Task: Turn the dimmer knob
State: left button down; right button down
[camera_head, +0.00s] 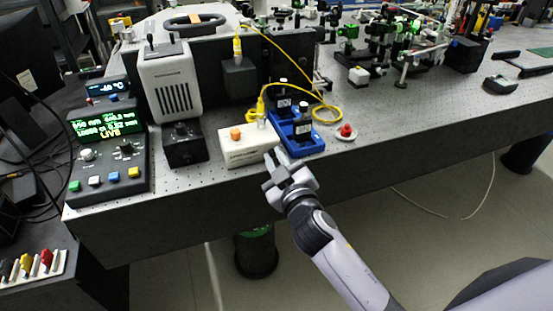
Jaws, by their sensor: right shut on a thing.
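My right gripper (270,168) reaches up from the bottom of the view to the front right end of a white box (252,150). The box has an orange button (235,133) on top and a yellow cable at its right end. The gripper's fingers are shut at the box's front face, apparently on the dimmer knob, which the fingers hide. I cannot tell how far the knob is turned. My left gripper is not in view.
A black box (185,146) and a lit control console (108,158) stand to the left. The bench's front edge lies close below.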

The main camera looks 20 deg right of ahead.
jog(key=c, duration=1.1)
grip_release()
jog(key=shift+s, duration=0.1)
jog(key=s, duration=0.7)
jog(key=shift+d+b, duration=0.15)
jog(key=shift+b, duration=0.3)
jog(key=s+d+f+m+g, duration=0.2)
jog(key=s+f+g, duration=0.1)
jog(key=s+f, duration=0.5)
jog(key=s+d+f+m+g+y+p, duration=0.1)
jog(key=s+f+g, duration=0.3)
jog(key=s+f, duration=0.5)
notch_tip(320, 180, down, 4)
jog(key=shift+s+d+f+m+g+y, duration=0.3)
jog(key=shift+d+m, duration=0.1)
jog(key=shift+d, duration=0.2)
jog(key=shift+r, duration=0.1)
